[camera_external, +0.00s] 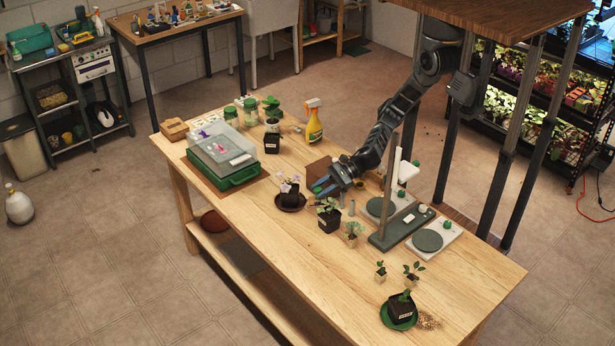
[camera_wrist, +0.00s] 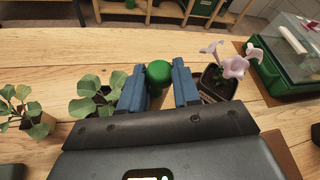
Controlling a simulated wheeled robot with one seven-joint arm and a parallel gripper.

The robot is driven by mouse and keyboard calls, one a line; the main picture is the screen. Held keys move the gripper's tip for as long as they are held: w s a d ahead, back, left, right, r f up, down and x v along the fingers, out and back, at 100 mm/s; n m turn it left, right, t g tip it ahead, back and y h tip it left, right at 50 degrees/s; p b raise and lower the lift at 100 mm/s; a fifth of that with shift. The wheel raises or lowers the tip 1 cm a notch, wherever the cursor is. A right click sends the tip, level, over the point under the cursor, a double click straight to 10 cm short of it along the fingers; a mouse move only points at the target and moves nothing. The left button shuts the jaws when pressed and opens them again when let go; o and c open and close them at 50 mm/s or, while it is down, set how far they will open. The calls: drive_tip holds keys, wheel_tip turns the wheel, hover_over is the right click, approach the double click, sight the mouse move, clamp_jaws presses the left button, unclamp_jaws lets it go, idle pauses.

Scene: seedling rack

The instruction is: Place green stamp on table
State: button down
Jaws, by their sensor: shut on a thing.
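The green stamp (camera_wrist: 159,72), seen as a round green knob, sits between the two blue fingers of my gripper (camera_wrist: 158,90) in the wrist view. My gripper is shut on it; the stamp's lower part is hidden. In the external view the stamp (camera_external: 318,190) shows as a small green spot at the tips of my gripper (camera_external: 325,187), over the middle of the wooden table (camera_external: 285,250). I cannot tell whether it touches the tabletop.
A potted leafy seedling (camera_external: 329,217) and a purple-flowered pot (camera_external: 289,192) stand close by my gripper. Scales and a stand (camera_external: 402,229) are to the right. The table's front left part is clear.

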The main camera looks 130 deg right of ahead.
drive_tip(key=s+a+n+y, duration=0.25)
drive_tip(key=s+a, duration=0.45)
drive_tip(key=a, duration=0.6)
drive_tip(key=shift+m, duration=0.25)
drive_tip(key=shift+w+d+f+b, duration=0.1)
drive_tip(key=shift+f+b, duration=0.1)
drive_tip(key=shift+f, duration=1.75)
drive_tip(key=shift+w+f+b, duration=0.1)
drive_tip(key=shift+f+b, duration=0.1)
drive_tip(key=shift+f, duration=1.75)
drive_tip(key=shift+f, duration=0.15)
drive_tip(key=c, duration=0.8)
unclamp_jaws()
drive_tip(key=shift+o, duration=0.2)
drive_tip(key=b+v, duration=0.1)
drive_tip(key=v, duration=1.1)
drive_tip(key=shift+s+d, duration=0.15)
